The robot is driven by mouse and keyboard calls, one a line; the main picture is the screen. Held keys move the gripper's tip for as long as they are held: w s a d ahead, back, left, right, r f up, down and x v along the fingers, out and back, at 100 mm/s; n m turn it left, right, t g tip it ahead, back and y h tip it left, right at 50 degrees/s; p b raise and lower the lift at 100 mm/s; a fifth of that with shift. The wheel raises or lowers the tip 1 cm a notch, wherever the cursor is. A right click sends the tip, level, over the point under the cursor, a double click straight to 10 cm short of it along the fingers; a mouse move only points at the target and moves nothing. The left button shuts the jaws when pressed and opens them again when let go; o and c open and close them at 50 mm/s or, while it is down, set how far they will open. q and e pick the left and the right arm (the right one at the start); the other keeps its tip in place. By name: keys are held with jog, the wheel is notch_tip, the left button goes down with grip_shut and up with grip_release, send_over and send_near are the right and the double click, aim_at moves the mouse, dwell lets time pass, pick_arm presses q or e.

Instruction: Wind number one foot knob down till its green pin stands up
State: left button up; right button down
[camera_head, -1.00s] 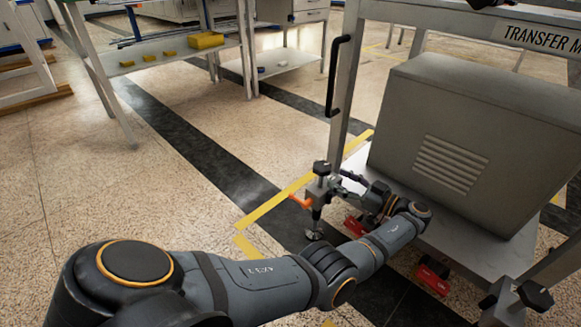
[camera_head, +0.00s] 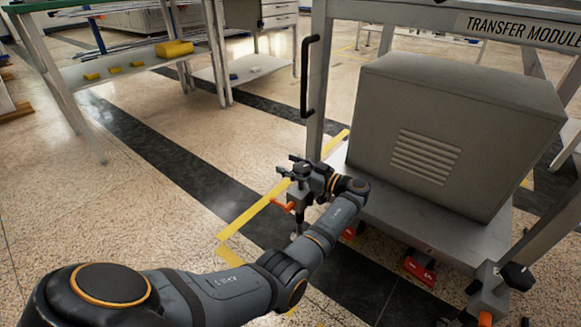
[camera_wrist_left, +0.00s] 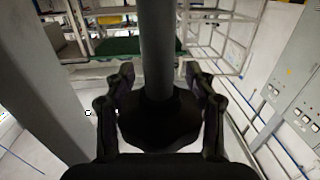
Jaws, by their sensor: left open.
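A black foot knob (camera_head: 302,169) sits on top of the levelling foot at the left front corner of the transfer module frame. No number is readable on it. My left gripper (camera_head: 288,165) is open at the knob, with its fingers on either side of it. In the left wrist view, the dark knob (camera_wrist_left: 160,125) lies between the open fingers of my left gripper (camera_wrist_left: 160,90), and a grey round post (camera_wrist_left: 157,45) runs up from it. I cannot tell whether the fingers touch the knob. No green pin is visible. My right gripper is not in view.
An orange lever (camera_head: 283,206) sticks out at the foot below the knob. A red caster part (camera_head: 419,270) is under the grey cabinet (camera_head: 445,140). Another black knob (camera_head: 516,277) is at the right corner. A black handle (camera_head: 308,77) is on the frame post.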

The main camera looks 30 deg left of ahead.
pick_arm(q)
jog(key=c, duration=0.9)
jog(key=shift+c, duration=0.6)
